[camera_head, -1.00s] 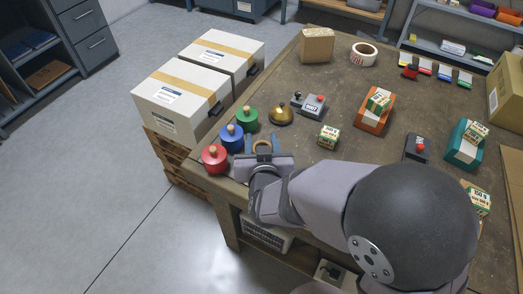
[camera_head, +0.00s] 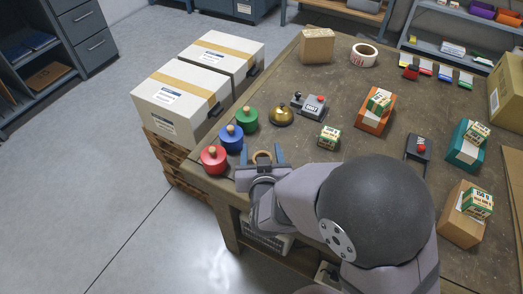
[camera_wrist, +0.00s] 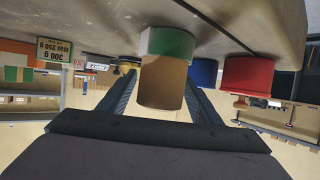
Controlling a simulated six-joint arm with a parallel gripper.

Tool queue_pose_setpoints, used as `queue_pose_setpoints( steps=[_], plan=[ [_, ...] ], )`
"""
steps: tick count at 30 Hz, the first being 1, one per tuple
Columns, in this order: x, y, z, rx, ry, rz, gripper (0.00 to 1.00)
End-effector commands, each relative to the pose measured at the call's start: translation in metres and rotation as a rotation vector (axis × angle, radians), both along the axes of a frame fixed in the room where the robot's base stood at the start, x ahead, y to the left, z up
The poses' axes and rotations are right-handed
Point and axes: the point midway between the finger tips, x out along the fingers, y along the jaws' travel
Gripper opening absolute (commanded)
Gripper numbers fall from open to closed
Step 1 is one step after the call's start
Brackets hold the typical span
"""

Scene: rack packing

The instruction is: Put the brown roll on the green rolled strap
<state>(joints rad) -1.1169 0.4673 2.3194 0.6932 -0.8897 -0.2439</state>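The brown roll (camera_wrist: 163,84) is between my gripper's fingers in the wrist view; in the head view its ring-shaped top (camera_head: 262,156) shows near the table's front-left edge. My gripper (camera_head: 263,153) has its fingers spread on both sides of the roll, with a gap visible in the head view. In the wrist view, which shows the table at the top, a green band (camera_wrist: 170,43), seemingly the green rolled strap, lies at the roll's table-side end. I cannot tell whether they touch. In the head view that spot is hidden by the roll and gripper.
Red (camera_head: 213,159), blue (camera_head: 231,138) and green (camera_head: 247,118) knobbed pieces stand just left and behind. A gold bell (camera_head: 281,116), a grey switch box (camera_head: 309,105) and a small carton (camera_head: 329,137) are farther back. The table's middle has free room.

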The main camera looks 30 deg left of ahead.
Motion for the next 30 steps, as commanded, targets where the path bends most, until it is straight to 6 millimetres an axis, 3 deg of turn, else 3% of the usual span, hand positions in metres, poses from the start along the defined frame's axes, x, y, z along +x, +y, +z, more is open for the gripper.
queue_pose_setpoints(
  steps=[10, 24, 30],
  plan=[
    [0.0, 0.0, 0.006, 0.001, 0.0, 0.0, 0.58],
    [-0.048, -0.028, 0.027, 0.002, 0.0, 0.003, 0.58],
    [-0.058, -0.035, 0.032, 0.0, 0.0, 0.001, 0.58]
  ],
)
